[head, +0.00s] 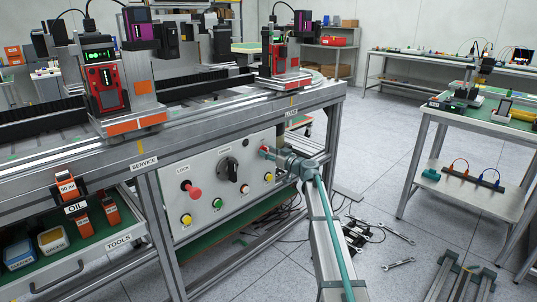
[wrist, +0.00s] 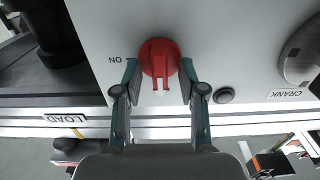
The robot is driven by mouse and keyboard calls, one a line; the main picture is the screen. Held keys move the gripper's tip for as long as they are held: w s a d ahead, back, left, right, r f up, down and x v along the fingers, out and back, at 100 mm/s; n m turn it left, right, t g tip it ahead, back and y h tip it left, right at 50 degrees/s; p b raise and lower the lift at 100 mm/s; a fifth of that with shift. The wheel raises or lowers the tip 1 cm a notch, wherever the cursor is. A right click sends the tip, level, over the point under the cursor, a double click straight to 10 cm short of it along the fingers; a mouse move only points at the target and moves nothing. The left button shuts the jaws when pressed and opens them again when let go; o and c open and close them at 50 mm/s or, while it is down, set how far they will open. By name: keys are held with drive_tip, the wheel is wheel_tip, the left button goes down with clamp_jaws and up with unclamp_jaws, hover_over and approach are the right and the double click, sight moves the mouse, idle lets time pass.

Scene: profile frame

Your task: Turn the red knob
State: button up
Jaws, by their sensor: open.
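The red knob (wrist: 158,50) is round with a raised grip bar and a white pointer mark. In the wrist view it sits on a pale panel beside an upside-down "ON" label. My gripper (wrist: 159,68) is open, with one fingertip on each side of the knob; I cannot tell whether they touch it. In the head view, a small part of the red knob (head: 264,149) shows at the panel's upper right, mostly hidden by my gripper (head: 272,153).
The grey panel (head: 211,218) also carries a red LOCK handle (head: 196,192), a black CRANK handle (head: 231,169) and several coloured buttons. A dark button (wrist: 224,95) lies close to the right finger. The bench's aluminium frame (head: 310,103) runs above the panel.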

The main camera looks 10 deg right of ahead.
clamp_jaws()
idle(0.5)
drive_tip(key=shift+w+d+f+m+p, duration=0.15)
drive_tip(key=shift+m+p, duration=0.75)
drive_tip(key=shift+m, duration=3.6)
drive_tip(key=shift+f+m+p, duration=0.1)
drive_tip(key=shift+m+p, duration=0.75)
drive_tip(key=shift+m, duration=3.65)
